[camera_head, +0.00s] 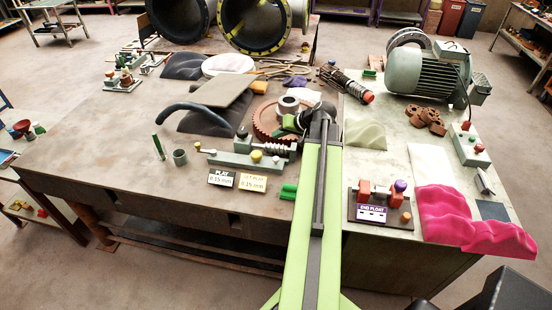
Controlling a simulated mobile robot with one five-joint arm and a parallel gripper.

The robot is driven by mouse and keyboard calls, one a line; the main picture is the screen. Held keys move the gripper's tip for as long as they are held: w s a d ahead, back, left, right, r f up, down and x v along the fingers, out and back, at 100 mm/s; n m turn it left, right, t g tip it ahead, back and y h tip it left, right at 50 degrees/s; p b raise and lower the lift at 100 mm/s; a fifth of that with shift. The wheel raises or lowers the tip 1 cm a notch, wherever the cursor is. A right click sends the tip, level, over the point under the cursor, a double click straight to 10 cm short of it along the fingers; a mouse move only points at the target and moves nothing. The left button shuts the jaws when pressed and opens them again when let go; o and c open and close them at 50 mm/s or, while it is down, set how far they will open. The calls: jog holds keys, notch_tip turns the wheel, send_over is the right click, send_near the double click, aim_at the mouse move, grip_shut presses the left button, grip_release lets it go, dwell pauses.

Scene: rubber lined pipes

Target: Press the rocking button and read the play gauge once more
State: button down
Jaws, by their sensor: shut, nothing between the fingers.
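I cannot tell for certain which knob is the rocking button. A rust-red gear wheel (266,120) stands behind the fixture. My gripper (303,120) is shut and empty at the end of my green arm, just right of the gear. My arm hides part of the bench there.
An end-float fixture (372,214) stands right of my arm, with a pink cloth (460,215) beyond it. A grey-green motor (425,75) is at back right. The bench's front left is clear.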

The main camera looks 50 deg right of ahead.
aim_at(278, 159)
jog(key=shift+f, duration=0.15)
notch_tip(278, 159, down, 9)
jog(key=b, duration=0.8)
jog(key=shift+a+r+b, duration=0.1)
jog(key=shift+r+b, duration=0.1)
jog(key=shift+b, duration=0.2)
dwell(1.3)
jog(key=shift+f+b, duration=0.45)
jog(key=shift+f+b, duration=0.55)
jog(key=shift+b, duration=0.05)
dwell(0.6)
jog(key=shift+r+p, duration=1.05)
